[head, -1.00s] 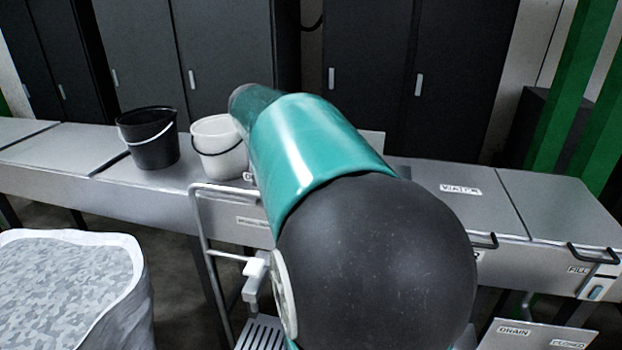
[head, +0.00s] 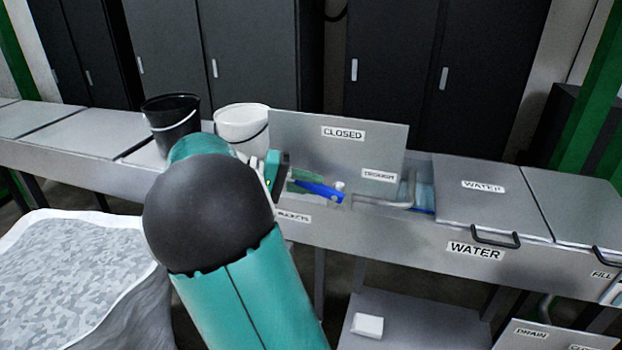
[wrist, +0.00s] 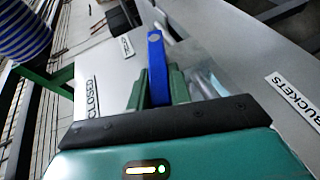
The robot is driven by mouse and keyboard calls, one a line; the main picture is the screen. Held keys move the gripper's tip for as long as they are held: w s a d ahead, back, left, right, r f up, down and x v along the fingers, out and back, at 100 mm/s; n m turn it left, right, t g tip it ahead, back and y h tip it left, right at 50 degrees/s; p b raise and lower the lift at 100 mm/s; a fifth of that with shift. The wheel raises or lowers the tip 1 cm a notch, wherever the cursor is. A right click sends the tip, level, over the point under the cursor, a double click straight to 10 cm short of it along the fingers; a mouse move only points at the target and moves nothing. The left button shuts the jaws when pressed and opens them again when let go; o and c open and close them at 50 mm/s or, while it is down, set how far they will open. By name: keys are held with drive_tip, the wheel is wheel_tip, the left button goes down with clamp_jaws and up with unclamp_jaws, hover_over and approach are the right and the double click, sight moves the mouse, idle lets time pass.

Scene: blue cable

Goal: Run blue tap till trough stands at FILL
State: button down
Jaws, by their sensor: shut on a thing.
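The blue tap lever (head: 322,190) lies in front of an upright grey panel marked CLOSED and TROUGH (head: 310,130). My gripper (head: 300,184) is at the lever, mostly hidden behind my arm in the head view. In the wrist view the blue lever (wrist: 157,62) stands between the two green fingers of my gripper (wrist: 158,85), which are shut on it. A bent metal spout (head: 405,190) shows right of the lever. Some blue water (head: 426,196) shows beside it. The FILL label (head: 602,275) is at the right edge; the level there cannot be read.
A black bucket (head: 170,122) and a white bucket (head: 240,122) stand left of the panel. Grey lids marked WATER (head: 480,205) cover the counter to the right. A large bag-like container (head: 70,280) is at the lower left. A lower shelf (head: 390,340) holds a white block.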

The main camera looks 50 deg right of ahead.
drive_tip(key=shift+w+a+f+n+g+h, duration=0.1)
drive_tip(key=shift+w+f+n+g+h, duration=0.1)
drive_tip(key=shift+f+n+g+h, duration=0.3)
drive_tip(key=c, duration=1.4)
unclamp_jaws()
drive_tip(key=shift+o, duration=0.6)
drive_tip(key=v, duration=1.3)
drive_tip(key=shift+w+a, duration=0.25)
drive_tip(key=shift+w, duration=0.1)
